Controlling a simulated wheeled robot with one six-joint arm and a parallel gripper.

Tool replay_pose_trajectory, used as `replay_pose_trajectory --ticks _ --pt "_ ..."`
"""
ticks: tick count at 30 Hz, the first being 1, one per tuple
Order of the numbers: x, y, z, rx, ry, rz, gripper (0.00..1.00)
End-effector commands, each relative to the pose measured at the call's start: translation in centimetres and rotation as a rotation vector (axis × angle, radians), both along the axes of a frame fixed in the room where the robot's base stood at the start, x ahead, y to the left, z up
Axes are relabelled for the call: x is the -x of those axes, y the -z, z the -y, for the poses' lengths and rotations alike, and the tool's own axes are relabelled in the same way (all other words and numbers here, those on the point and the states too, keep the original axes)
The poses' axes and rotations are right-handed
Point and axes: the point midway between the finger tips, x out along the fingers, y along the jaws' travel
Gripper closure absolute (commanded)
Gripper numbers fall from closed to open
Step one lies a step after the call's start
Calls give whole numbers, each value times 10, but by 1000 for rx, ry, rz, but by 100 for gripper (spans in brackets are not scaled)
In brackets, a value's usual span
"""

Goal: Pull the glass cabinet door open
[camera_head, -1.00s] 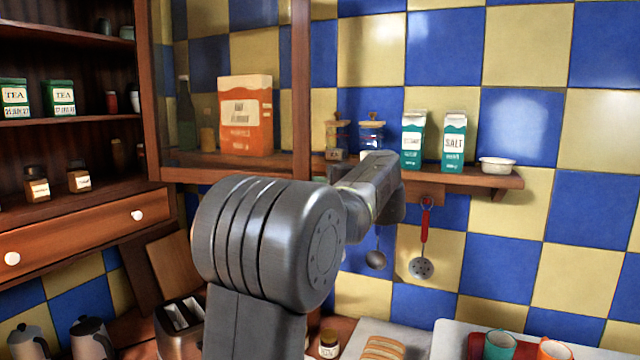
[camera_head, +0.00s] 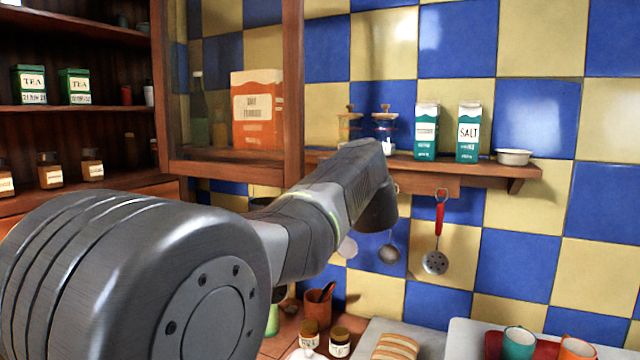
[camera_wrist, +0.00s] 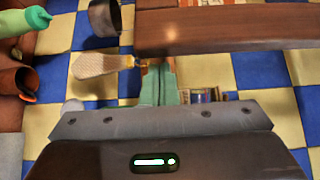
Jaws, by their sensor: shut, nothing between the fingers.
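The glass cabinet door (camera_head: 293,95) has a brown wooden frame and shows in the upper left middle of the head view. An orange box (camera_head: 257,110) shows through its pane. One of its frame bars (camera_wrist: 230,32) crosses the top right of the wrist view, with its end near the middle. My gripper (camera_wrist: 158,64) is shut and empty, its greenish fingers just short of this bar's end. I cannot tell whether they touch it. In the head view my arm hides the gripper. How far the door stands open is unclear.
A wall shelf (camera_head: 400,166) right of the door holds teal cartons (camera_head: 468,133), jars and a white bowl (camera_head: 514,157). A red-handled skimmer (camera_head: 437,235) and other utensils hang below. An open shelf unit with tea tins (camera_head: 75,86) stands left. Bread (camera_head: 395,347) and jars sit on the counter.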

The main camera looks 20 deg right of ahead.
Motion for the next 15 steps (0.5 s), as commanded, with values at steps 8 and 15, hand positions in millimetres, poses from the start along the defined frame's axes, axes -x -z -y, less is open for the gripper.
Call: replay_pose_trajectory --ticks 8,15 --pt "0 0 0 0 0 0 100" --pt "22 2 2 1 4 1 100"
